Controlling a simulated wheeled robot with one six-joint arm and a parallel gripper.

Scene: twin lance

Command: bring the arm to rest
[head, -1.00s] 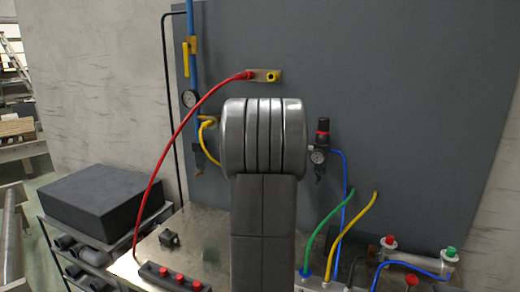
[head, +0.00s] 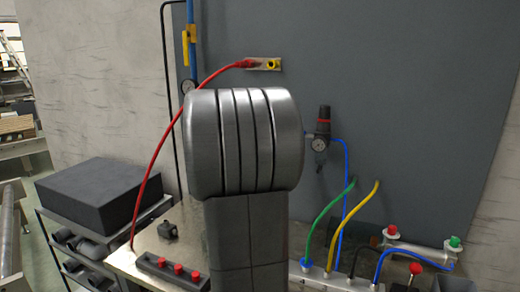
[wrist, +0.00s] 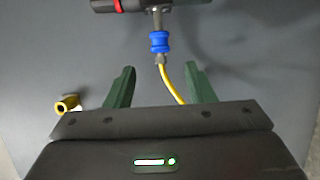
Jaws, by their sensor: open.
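My gripper (wrist: 161,88) shows in the wrist view with its two green fingers spread apart and nothing between the tips. Past the fingers, a yellow hose (wrist: 170,80) hangs from a blue fitting (wrist: 159,42) under a dark horizontal body with a red band (wrist: 130,5). The hose runs down behind the gripper's front edge. In the head view my own arm link fills the middle and hides the gripper.
A regulator (head: 321,135) hangs on the grey panel (head: 400,90). A black box (head: 95,188) sits on the left cart. Green and yellow hoses (head: 345,215) stand at right.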

